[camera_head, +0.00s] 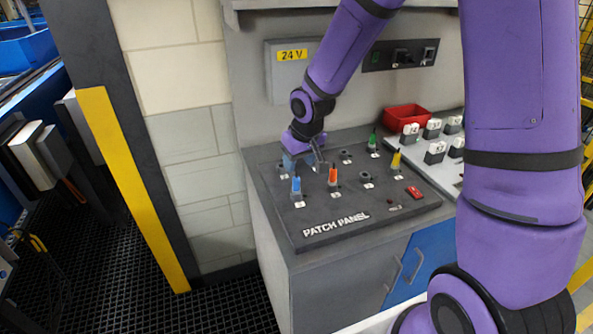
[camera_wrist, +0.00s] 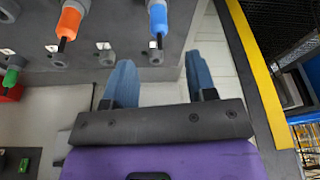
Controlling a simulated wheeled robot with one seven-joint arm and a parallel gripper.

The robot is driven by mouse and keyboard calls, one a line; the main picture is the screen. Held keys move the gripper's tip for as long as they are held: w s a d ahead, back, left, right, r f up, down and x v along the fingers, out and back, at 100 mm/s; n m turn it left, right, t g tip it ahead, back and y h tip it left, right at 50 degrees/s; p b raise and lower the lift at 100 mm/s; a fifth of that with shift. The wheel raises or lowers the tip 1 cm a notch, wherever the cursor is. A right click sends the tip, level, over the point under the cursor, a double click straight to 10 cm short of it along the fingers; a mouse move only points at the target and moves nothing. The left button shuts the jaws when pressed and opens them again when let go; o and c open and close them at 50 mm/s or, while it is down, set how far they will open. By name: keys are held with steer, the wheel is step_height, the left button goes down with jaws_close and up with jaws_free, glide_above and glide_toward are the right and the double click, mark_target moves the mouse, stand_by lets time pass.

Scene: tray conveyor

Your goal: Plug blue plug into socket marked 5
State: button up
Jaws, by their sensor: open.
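The blue plug (camera_head: 296,186) stands upright at the left front of the dark patch panel (camera_head: 412,208). It also shows in the wrist view (camera_wrist: 158,20), beyond my fingertips, with a dark lower end near a round socket (camera_wrist: 155,58). My gripper (camera_head: 304,161) is over the panel's back left, behind the blue plug and apart from it. In the wrist view its two blue fingers (camera_wrist: 160,76) are spread with nothing between them. The small white number labels are too small to read, so I cannot tell which socket is 5. An empty socket (camera_head: 366,177) shows right of the orange plug.
An orange plug (camera_head: 333,176), a green plug (camera_head: 373,140) and a yellow plug (camera_head: 395,160) also stand on the panel. A red bin (camera_head: 406,117) and white-topped blocks lie to the right. The wall with a 24 V box (camera_head: 290,70) rises behind.

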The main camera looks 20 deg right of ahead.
steer(key=shift+v, duration=2.05)
steer(key=s+d+r+m+t+h, duration=0.1)
steer(key=s+d+r, duration=0.3)
steer(key=s+r, duration=0.85)
steer(key=s+d+r, duration=0.1)
steer(key=s+r, duration=0.3)
steer(key=s, duration=0.3)
steer(key=s+d+r+m+t, duration=0.1)
steer(key=s+r, duration=0.3)
steer(key=s, duration=0.3)
steer(key=shift+s+d, duration=0.2)
steer(key=shift+s, duration=0.05)
